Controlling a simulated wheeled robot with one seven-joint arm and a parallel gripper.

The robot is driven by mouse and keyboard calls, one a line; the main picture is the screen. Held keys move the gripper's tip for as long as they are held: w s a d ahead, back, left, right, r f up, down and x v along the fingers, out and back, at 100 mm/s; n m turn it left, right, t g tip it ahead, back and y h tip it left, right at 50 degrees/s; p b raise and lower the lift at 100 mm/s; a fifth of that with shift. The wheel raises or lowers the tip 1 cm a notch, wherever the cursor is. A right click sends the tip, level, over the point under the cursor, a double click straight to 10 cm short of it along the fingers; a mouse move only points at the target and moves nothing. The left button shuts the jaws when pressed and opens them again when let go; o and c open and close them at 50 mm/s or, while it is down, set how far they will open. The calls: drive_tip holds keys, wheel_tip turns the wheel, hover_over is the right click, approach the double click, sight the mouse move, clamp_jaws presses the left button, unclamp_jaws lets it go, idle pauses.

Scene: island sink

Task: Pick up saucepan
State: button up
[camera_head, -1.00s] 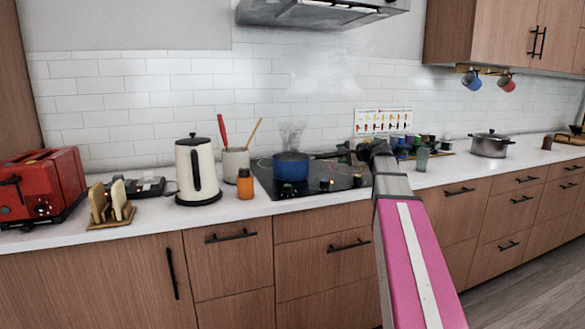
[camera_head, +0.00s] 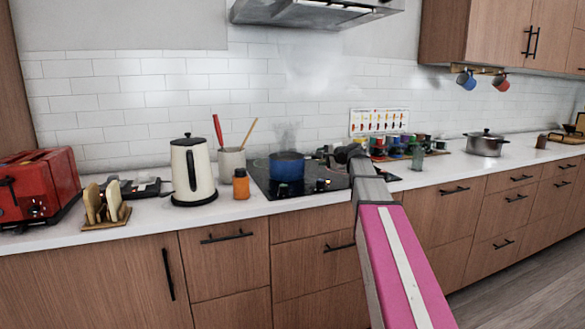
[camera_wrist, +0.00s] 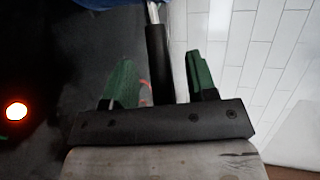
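A blue saucepan (camera_head: 287,167) sits on the black cooktop (camera_head: 261,177), with steam above it. Its handle points right, toward my gripper (camera_head: 329,153), and is mostly hidden there in the head view. In the wrist view the black handle (camera_wrist: 159,62) lies between the two green fingers of my gripper (camera_wrist: 161,82). The fingers are apart, with a gap on both sides of the handle. A sliver of blue (camera_wrist: 96,3) at the top edge looks like the pan body.
A red glow (camera_wrist: 16,110) shows on the dark surface in the wrist view. An orange jar (camera_head: 241,184), a white kettle (camera_head: 193,172) and a utensil crock (camera_head: 231,162) stand left of the cooktop. Several small cups (camera_head: 405,145) stand to the right. A range hood (camera_head: 312,12) hangs above.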

clamp_jaws()
drive_tip(key=shift+r, duration=0.1)
